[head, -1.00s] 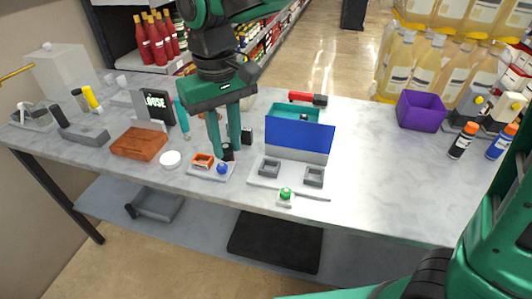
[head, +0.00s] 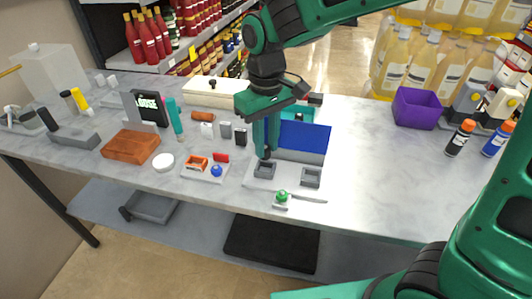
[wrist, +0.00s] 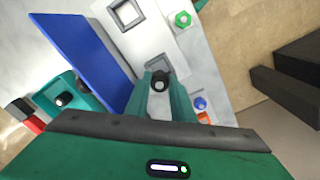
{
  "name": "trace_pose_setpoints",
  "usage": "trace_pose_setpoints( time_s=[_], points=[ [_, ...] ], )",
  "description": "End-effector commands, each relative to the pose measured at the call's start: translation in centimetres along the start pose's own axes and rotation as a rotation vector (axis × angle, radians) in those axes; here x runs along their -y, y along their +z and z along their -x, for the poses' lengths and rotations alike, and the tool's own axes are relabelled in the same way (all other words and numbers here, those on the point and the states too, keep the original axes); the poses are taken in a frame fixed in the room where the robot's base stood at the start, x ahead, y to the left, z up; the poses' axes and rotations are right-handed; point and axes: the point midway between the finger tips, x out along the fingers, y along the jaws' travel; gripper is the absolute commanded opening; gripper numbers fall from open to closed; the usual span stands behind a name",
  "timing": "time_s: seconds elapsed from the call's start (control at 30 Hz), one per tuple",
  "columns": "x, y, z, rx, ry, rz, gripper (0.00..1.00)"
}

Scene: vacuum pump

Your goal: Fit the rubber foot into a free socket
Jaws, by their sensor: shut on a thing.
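My gripper (head: 266,152) is shut on the black rubber foot (wrist: 160,80), which sits between its teal fingertips in the wrist view. In the head view the fingertips are right over the left grey square socket (head: 264,171) on the pale plate (head: 287,184). In the wrist view part of this socket (wrist: 160,62) shows just beyond the foot, and the fingers hide the rest. I cannot tell whether the foot touches it. The right socket (head: 311,177) looks empty; it also shows in the wrist view (wrist: 125,14).
A blue upright panel (head: 305,136) stands behind the sockets, close to my gripper. A green knob (head: 281,196) is in front. A small tray (head: 205,174) with an orange part and a blue knob lies to the left.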

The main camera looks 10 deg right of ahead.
Motion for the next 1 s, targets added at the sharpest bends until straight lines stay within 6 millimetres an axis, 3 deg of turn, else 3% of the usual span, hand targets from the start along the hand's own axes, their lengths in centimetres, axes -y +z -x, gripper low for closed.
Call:
trace_pose_setpoints(
  time_s=[0.23, 0.53, 0.57, 0.63, 1.0],
  points=[
    [0.0, 0.1, -3.2, 0.003, 0.0, 0.001, 0.0],
    [0.0, 0.1, -4.1, 0.004, 0.0, 0.0, 0.0],
    [0.0, 0.1, -4.1, 0.005, 0.0, 0.0, 0.27],
    [0.0, 0.1, -4.1, 0.005, 0.0, -0.001, 0.41],
    [-0.1, 0.0, -3.5, 0.001, 0.0, -0.003, 0.41]
  ],
)
